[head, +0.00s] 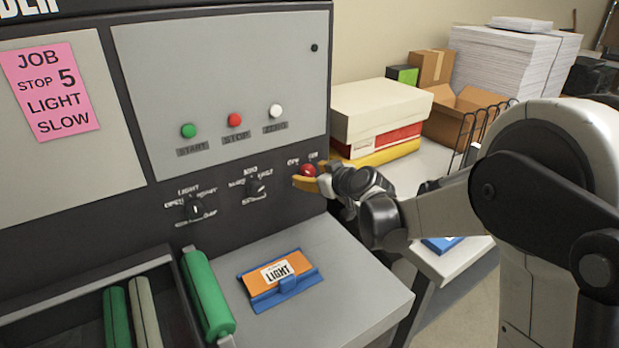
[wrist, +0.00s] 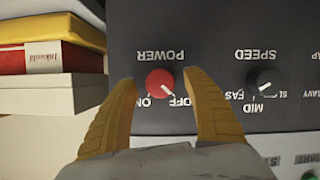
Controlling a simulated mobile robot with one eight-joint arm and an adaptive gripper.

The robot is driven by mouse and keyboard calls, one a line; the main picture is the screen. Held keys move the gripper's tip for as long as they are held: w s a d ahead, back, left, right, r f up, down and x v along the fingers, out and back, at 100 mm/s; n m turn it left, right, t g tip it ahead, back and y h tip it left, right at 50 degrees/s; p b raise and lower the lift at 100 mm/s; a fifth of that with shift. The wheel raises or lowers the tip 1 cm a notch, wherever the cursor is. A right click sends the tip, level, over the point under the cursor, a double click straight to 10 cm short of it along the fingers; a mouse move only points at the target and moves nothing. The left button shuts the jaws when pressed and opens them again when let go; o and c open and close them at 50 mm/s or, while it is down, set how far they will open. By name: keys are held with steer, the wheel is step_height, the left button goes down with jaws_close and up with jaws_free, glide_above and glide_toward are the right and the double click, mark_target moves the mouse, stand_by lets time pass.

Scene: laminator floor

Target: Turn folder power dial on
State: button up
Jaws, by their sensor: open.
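The red power dial (head: 309,170) is on the dark front panel of the folder, at the right end of its row of dials. In the wrist view, which is upside down, the power dial (wrist: 160,80) has its white pointer turned towards the OFF label, with ON beside it. My gripper (head: 308,177) is at the dial. In the wrist view my gripper (wrist: 158,78) is open, with one yellow finger on each side of the dial. Gaps show between the dial and both fingers. How deep the fingertips reach is hard to tell.
The speed dial (wrist: 265,80) is close beside the power dial. Another dial (head: 198,208) is farther left. Start (head: 188,130), stop (head: 235,120) and white (head: 275,111) buttons sit above. Boxes (head: 380,112) stand right of the panel. An orange-blue packet (head: 281,279) lies on the tray below.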

steer(key=shift+w+a+f, duration=0.25)
steer(key=shift+w+a, duration=0.1)
steer(key=shift+w, duration=0.15)
steer(key=c, duration=1.2)
